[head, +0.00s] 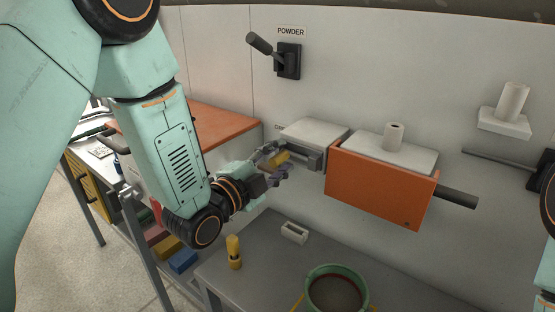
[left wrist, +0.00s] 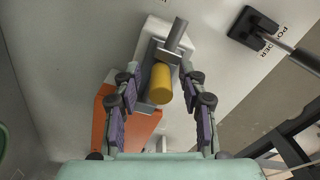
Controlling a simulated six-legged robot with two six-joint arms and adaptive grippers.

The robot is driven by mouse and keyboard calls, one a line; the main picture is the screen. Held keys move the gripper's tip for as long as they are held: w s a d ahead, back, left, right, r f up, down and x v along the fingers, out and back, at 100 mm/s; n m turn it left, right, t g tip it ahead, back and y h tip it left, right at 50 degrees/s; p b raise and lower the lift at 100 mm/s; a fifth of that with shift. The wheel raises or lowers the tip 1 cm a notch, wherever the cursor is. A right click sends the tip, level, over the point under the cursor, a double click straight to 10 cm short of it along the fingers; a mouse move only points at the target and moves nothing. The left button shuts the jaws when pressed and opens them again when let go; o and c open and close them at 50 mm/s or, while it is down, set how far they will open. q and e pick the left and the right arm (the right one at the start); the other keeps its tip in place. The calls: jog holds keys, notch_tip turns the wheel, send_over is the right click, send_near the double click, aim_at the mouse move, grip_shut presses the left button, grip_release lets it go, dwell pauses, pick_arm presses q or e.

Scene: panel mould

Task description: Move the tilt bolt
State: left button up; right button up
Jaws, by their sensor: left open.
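The tilt bolt shows as a yellow knob (head: 280,158) on a grey bar at the left end of the orange mould, against the white panel. In the left wrist view the yellow knob (left wrist: 161,82) points toward the camera, with the grey bolt bar (left wrist: 175,37) behind it. My left gripper (head: 272,162) is open at the knob. My right gripper is not in view.
The orange mould (head: 378,185) and a white block (head: 314,132) sit close beside the gripper. A POWDER lever (head: 287,60) is above. Below, the grey table (head: 262,262) holds a green-rimmed bowl (head: 336,270), a yellow peg (head: 233,247) and a small white tray (head: 294,232).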

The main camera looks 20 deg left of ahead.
pick_arm(q)
jog(key=shift+d, duration=0.15)
jog(key=shift+c, duration=0.2)
jog(key=shift+s+d+r, duration=0.1)
jog(key=shift+s+r, duration=0.05)
jog(key=shift+s, duration=0.05)
jog(key=shift+c, duration=1.4)
jog(key=shift+a, duration=0.2)
jog(key=c, duration=0.3)
grip_shut()
